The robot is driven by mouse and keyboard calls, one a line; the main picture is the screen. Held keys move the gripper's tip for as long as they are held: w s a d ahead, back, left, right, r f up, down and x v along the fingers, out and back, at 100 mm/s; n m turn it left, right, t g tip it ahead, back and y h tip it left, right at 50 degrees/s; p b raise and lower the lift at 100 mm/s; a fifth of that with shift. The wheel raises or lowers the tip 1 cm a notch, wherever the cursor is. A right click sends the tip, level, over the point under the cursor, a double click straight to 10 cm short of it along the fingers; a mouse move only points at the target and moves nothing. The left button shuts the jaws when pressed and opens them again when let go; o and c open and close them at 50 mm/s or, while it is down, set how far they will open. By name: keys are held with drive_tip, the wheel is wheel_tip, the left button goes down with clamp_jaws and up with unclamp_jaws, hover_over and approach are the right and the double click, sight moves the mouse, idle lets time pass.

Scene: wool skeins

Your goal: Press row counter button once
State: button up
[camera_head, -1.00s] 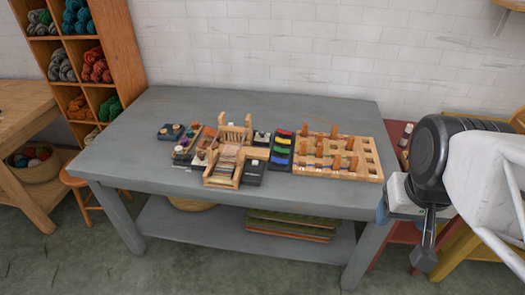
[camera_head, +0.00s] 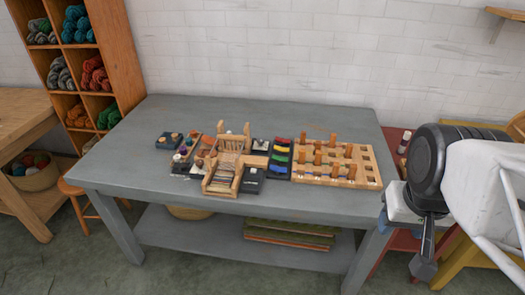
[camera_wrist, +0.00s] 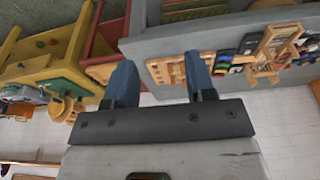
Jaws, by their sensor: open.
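My gripper (camera_wrist: 160,75) shows in the wrist view with two blue fingers spread apart and nothing between them. It is off the right end of the grey table, well away from the small devices. Several small dark boxes are on the table: one with a light top (camera_head: 252,181) beside the wooden loom, one behind it (camera_head: 260,147), and a dark blue one with round knobs (camera_head: 168,140) at the left. I cannot tell which is the row counter; its button is too small to make out.
The small wooden loom (camera_head: 223,172) stands mid-table. Right of it are a rack of coloured strips (camera_head: 280,158) and a wooden peg board (camera_head: 358,180). The grey table (camera_head: 130,185) is clear at its left and front right.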

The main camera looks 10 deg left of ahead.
clamp_jaws()
idle(1.4)
